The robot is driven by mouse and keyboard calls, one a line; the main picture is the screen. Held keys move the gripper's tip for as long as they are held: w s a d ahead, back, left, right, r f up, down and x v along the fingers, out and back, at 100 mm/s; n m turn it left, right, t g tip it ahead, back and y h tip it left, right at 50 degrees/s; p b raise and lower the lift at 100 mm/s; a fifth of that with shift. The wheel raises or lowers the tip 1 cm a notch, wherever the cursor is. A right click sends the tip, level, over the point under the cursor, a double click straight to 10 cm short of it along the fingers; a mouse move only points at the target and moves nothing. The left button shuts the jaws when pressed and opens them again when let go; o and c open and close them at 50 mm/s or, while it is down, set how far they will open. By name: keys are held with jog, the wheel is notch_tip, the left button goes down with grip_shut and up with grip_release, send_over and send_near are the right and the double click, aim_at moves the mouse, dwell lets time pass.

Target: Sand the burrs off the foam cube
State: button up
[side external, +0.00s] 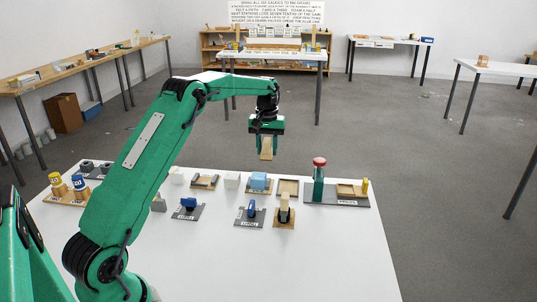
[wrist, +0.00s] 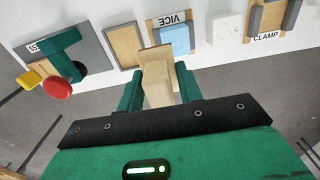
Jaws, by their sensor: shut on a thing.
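My gripper (side external: 266,132) is shut on a pale wooden block (side external: 266,151), held in the air above the far part of the white table. The wrist view shows the block (wrist: 158,84) between the two green fingers (wrist: 159,90), with a wider tan plate at its far end. A light blue cube (side external: 259,179), which looks like the foam cube, sits in the holder labelled VICE. In the wrist view the cube (wrist: 174,40) lies just beyond and right of the held block, apart from it in the side view. Burrs are too small to make out.
An empty wooden tray (side external: 288,187) lies right of the vice. A station with a red knob (side external: 319,162) stands farther right. A white block (side external: 232,180) and a clamp (side external: 205,182) are left. Blue-handled tools (side external: 188,205) and a wooden stand (side external: 284,211) are nearer. The table's front is clear.

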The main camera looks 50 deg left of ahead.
send_over(263, 176)
jog(key=d, duration=0.1)
jog(key=shift+w+f, duration=0.25)
jog(key=shift+f, duration=1.15)
jog(key=shift+w+f, duration=0.2)
jog(key=shift+f, duration=1.15)
jog(key=shift+s+a+f, duration=0.2)
jog(key=shift+a+f, duration=0.05)
jog(key=shift+f, duration=0.4)
jog(key=shift+s+a+f, duration=0.2)
jog(key=shift+f, duration=0.45)
jog(key=shift+s+a, duration=1.55)
jog(key=shift+s, duration=0.05)
jog(key=shift+w+d, duration=1.95)
jog(key=shift+w+d+r, duration=0.1)
jog(key=shift+w+r, duration=0.05)
jog(key=shift+r, duration=0.05)
notch_tip(263, 176, up, 7)
jog(key=shift+r, duration=0.4)
jog(key=shift+d, duration=0.1)
